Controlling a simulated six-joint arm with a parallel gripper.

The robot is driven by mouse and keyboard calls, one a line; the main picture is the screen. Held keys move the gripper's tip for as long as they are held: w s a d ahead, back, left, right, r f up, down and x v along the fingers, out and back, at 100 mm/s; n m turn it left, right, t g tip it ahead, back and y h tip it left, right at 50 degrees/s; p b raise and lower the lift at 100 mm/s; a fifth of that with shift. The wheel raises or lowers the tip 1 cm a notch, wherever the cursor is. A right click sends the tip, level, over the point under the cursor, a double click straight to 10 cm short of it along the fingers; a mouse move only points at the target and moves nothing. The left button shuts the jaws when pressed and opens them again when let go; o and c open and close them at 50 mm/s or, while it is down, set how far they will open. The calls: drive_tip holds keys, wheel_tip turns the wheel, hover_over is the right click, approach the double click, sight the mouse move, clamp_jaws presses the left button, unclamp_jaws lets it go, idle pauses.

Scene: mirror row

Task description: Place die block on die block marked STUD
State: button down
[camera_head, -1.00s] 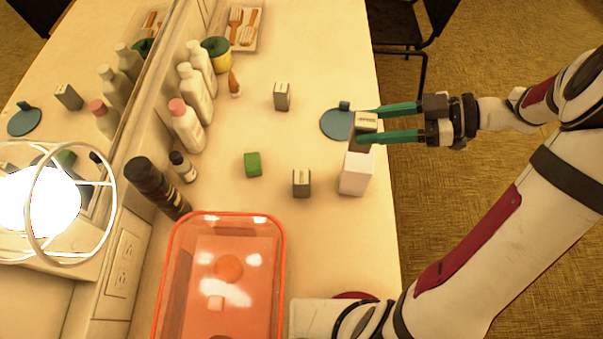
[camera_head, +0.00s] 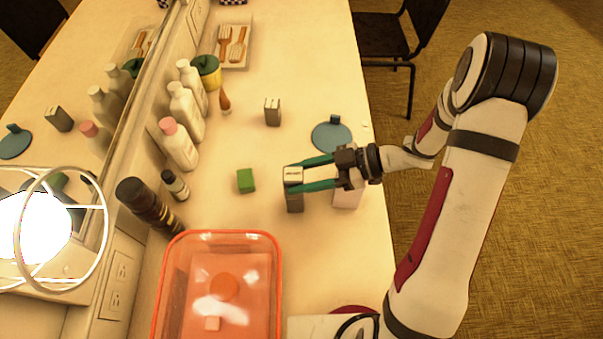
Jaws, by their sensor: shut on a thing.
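My gripper (camera_head: 293,176) is shut on a grey die block (camera_head: 293,172) with a pale, labelled top, its green fingers on either side of it. The held block is upright, right over another grey die block (camera_head: 295,203) that stands on the table. The fingers and held block hide the lower block's top, so I cannot tell whether the two touch. The lettering is too small to read, so I cannot tell which block is marked STUD.
A green block (camera_head: 245,181) lies to the left. An orange-rimmed tray (camera_head: 277,290) is in front. Bottles (camera_head: 178,147) line the mirror. A blue round item (camera_head: 332,137) lies behind my gripper.

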drive_tip(key=shift+f, duration=0.15)
drive_tip(key=shift+c, duration=1.6)
unclamp_jaws()
